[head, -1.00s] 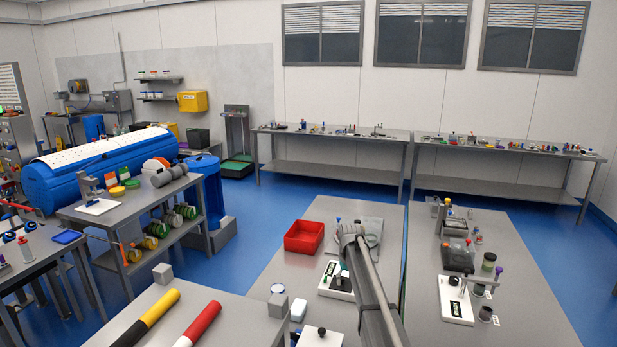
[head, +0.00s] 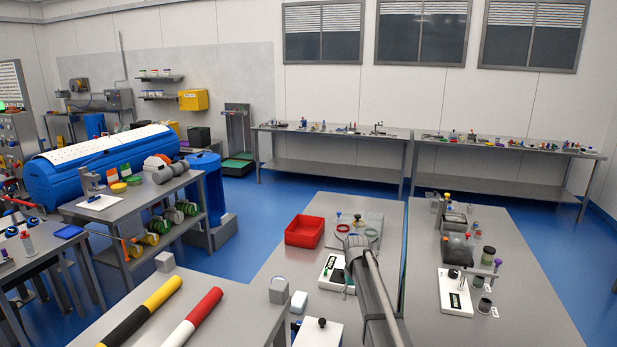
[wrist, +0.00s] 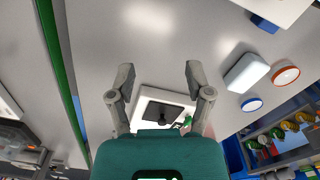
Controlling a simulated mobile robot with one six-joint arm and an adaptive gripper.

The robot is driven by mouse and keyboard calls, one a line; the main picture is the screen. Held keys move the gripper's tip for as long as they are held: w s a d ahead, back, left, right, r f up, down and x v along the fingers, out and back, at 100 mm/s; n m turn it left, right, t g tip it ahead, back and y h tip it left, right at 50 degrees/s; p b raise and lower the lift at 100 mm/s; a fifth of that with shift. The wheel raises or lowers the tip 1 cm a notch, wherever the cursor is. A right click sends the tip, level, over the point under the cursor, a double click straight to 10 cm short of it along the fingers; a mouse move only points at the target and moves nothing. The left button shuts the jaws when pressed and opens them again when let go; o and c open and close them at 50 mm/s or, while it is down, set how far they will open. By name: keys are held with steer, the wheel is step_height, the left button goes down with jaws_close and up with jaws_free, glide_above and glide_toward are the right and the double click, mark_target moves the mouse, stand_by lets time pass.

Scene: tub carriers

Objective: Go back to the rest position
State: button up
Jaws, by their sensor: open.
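My arm (head: 372,290) reaches over the steel bench from the bottom of the head view, and my gripper's fingers cannot be made out there. In the wrist view my gripper (wrist: 159,72) is open, its two grey fingers wide apart with nothing held between them. Beyond the fingers is a white-based fixture (wrist: 147,101) with a black plate and a black knob. I cannot tell the gap between the fingers and it. In the head view a white-based stand (head: 333,284) with a black label is just left of my arm.
A red bin (head: 305,231) stands on the bench left of my arm. A white block (wrist: 246,73), an orange-rimmed disc (wrist: 285,75) and a blue-rimmed disc (wrist: 251,104) lie to the right in the wrist view. Another white-based stand (head: 456,293) is on the bench at right.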

steer(key=s+d+f+b, duration=0.1)
steer(key=s+f+b, duration=0.2)
steer(key=s, duration=1.1)
steer(key=s+d+f+b, duration=0.1)
steer(key=s+f+b, duration=0.3)
steer(key=s, duration=1.1)
steer(key=shift+d+f+m+b, duration=0.15)
steer(key=shift+f+m+b, duration=0.15)
steer(key=shift+f+m, duration=0.15)
